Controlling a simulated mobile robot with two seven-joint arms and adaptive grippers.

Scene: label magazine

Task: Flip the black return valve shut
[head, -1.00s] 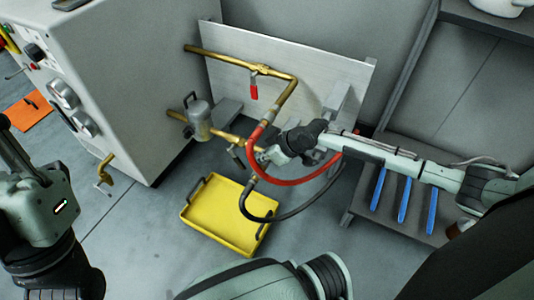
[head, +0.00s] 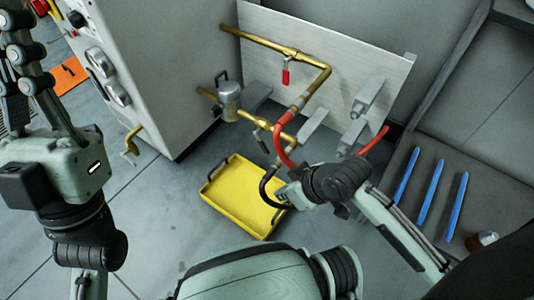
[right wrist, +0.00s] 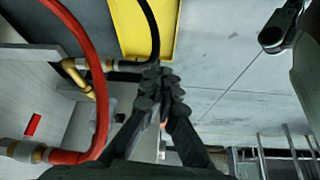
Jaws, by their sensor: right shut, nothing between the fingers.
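The black return valve's dark handle (head: 261,143) shows in the head view on the lower brass pipe (head: 283,138). It slants down and away from the pipe. I cannot tell it clearly in the right wrist view. My right gripper (head: 281,190) is below and to the right of the handle, apart from it, near the black hose (head: 265,188). In the right wrist view the right gripper's fingertips (right wrist: 160,84) are together with nothing held. My left gripper (head: 22,45) is at the upper left, far from the valve; its finger opening is unclear.
A red-handled valve (head: 286,75) is on the upper pipe. A red hose (head: 279,146) loops in front of the panel (head: 300,35). A yellow tray (head: 232,205) lies on the floor. Blue bars (head: 431,190) lie on the right shelf. A grey cabinet (head: 170,70) stands left.

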